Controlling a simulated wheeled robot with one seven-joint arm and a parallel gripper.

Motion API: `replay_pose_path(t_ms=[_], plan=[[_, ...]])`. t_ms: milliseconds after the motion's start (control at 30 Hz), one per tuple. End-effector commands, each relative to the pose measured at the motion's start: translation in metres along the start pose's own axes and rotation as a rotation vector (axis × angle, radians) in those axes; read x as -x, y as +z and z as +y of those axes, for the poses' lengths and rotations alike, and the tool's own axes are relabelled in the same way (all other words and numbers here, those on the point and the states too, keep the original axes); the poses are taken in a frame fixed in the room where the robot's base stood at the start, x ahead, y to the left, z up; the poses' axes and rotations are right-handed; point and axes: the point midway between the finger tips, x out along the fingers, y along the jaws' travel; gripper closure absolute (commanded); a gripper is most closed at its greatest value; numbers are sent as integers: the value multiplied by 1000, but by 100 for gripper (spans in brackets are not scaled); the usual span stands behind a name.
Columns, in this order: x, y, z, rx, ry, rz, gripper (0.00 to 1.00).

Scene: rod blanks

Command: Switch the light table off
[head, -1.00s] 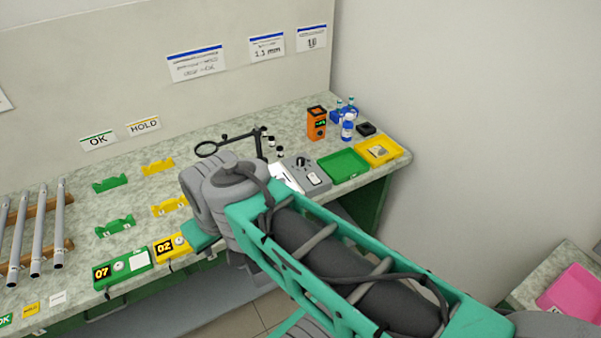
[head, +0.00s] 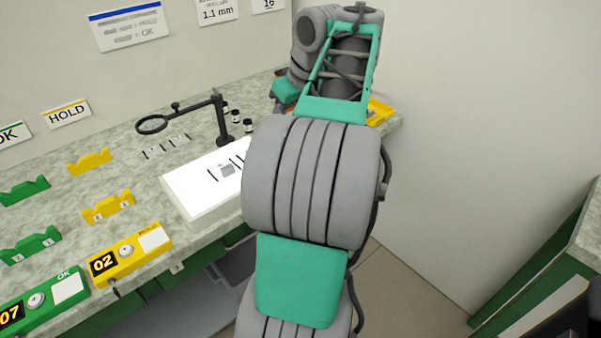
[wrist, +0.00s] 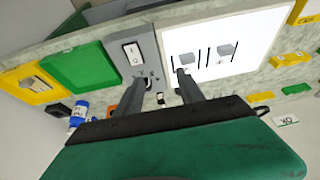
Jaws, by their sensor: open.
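The light table (head: 190,205) shows in the head view as a bright white panel with small grey pieces and dark strips on it. It also shows in the wrist view (wrist: 250,25), bright white. Beside it in the wrist view is a grey control box (wrist: 121,38) with a white rocker switch (wrist: 132,53) and a small dark knob below it. My gripper (wrist: 164,77) is open and empty, one finger over the lower part of the box, the other over the panel's edge. In the head view my arm hides the box and the fingers.
A green tray (wrist: 78,66) and a yellow tray (wrist: 30,82) lie beside the box, with a blue-and-white bottle (wrist: 79,114) nearby. A magnifier on a stand (head: 218,115) is behind the light table. Yellow unit 02 (head: 128,255) stands left of it.

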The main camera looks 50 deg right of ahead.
Motion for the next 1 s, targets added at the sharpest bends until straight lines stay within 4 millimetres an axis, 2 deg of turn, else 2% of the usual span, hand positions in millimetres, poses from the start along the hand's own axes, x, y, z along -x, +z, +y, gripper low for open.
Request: replay_pose_path(t_ms=[33,100,167,267,500,600,900,1000], plan=[[-11,19,26,-11,16,0,55],[-8,29,42,-8,26,-3,55],[-9,33,48,-7,30,-5,55],[-20,33,48,-2,29,-5,55],[-67,33,49,-2,28,-4,55],[-77,32,49,-4,29,-4,55],[-80,31,49,-4,30,-4,55],[-80,31,49,-4,30,-4,62]])
